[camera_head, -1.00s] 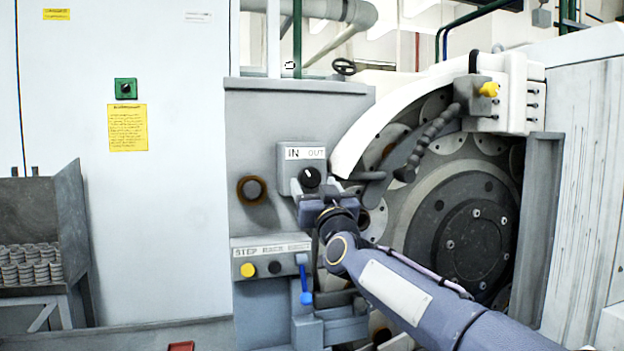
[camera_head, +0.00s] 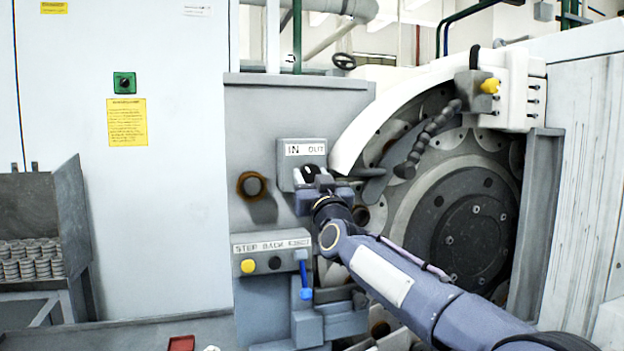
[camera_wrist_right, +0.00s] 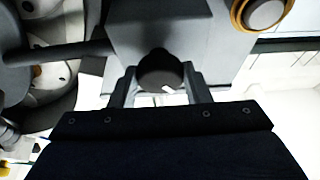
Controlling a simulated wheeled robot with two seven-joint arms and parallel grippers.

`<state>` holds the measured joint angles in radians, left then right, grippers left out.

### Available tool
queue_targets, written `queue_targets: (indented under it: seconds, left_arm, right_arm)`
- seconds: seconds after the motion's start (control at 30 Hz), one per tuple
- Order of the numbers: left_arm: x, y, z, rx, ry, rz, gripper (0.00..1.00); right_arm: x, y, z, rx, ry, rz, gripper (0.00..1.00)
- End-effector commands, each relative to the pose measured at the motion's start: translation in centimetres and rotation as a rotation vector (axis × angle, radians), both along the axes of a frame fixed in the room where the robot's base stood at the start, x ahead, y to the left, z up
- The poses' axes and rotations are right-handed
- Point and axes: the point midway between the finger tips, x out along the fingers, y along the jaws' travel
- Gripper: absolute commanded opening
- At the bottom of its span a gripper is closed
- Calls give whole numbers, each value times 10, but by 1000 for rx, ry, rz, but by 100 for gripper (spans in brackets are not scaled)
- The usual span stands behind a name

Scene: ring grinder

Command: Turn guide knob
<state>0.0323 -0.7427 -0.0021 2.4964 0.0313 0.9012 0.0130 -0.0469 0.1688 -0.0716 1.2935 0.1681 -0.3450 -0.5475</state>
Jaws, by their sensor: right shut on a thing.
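The guide knob (camera_head: 309,172) is a black round knob on a grey box (camera_head: 302,151) labelled IN and OUT. My right gripper (camera_head: 312,181) is at the knob and partly hides it in the head view. In the right wrist view, the knob (camera_wrist_right: 160,72) with a white mark sits between the two fingers of my right gripper (camera_wrist_right: 160,92), which is shut on it. My left gripper is not in view.
A panel (camera_head: 271,244) with a yellow button, a black button and a blue-tipped lever lies below the knob. The large grinding wheel (camera_head: 474,232) and a segmented hose (camera_head: 432,140) are to the right.

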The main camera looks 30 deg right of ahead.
Motion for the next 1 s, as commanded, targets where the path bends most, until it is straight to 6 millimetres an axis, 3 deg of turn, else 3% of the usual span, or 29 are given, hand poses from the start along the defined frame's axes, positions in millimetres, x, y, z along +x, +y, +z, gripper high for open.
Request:
queue_targets:
  seconds: [0.37, 1.0]
  left_arm:
    - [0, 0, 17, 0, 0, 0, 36]
    - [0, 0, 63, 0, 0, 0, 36]
  right_arm:
    - [1, 2, 2, 140, -31, 1, 21]
    - [1, 5, 4, 715, -169, 0, 21]
